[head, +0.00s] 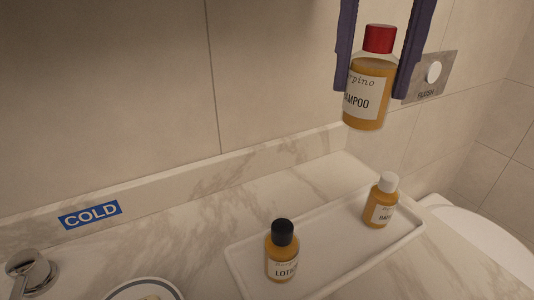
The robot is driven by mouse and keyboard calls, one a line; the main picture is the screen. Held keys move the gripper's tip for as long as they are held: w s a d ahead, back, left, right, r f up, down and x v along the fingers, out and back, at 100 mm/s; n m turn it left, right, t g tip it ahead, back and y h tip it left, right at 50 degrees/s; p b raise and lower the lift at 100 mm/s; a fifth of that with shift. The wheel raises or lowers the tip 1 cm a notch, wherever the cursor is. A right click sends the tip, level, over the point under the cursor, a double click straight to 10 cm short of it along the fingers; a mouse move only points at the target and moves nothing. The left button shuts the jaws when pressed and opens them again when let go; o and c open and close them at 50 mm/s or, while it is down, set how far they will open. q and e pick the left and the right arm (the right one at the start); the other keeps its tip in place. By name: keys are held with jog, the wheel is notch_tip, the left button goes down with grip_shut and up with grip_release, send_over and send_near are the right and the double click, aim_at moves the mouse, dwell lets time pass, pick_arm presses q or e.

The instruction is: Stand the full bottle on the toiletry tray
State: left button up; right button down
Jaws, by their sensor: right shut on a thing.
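A bottle with a red cap and a shampoo label (370,97) is held upright in the air by my right gripper (370,78), whose two dark fingers are shut on its sides. It looks nearly full of amber liquid. The white toiletry tray (249,259) lies on the marble counter below, and the bottle is apart from it. A black-capped lotion bottle (282,255) stands on the tray's left part. A white-capped bottle (381,203) stands at its right back. My left gripper is not in view.
The tray's middle, between the two standing bottles, is clear. A tap (30,271) is at the far left, near a blue COLD sign (90,215). A round dish (144,289) shows at the bottom edge. A flush plate (428,77) is on the wall behind the gripper.

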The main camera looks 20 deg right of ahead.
jog(key=shift+f+b, duration=1.5)
jog(key=shift+f, duration=8.5)
jog(key=shift+f, duration=0.15)
jog(key=shift+c, duration=1.4)
grip_release()
notch_tip(320, 180, up, 12)
jog(key=p, duration=0.2)
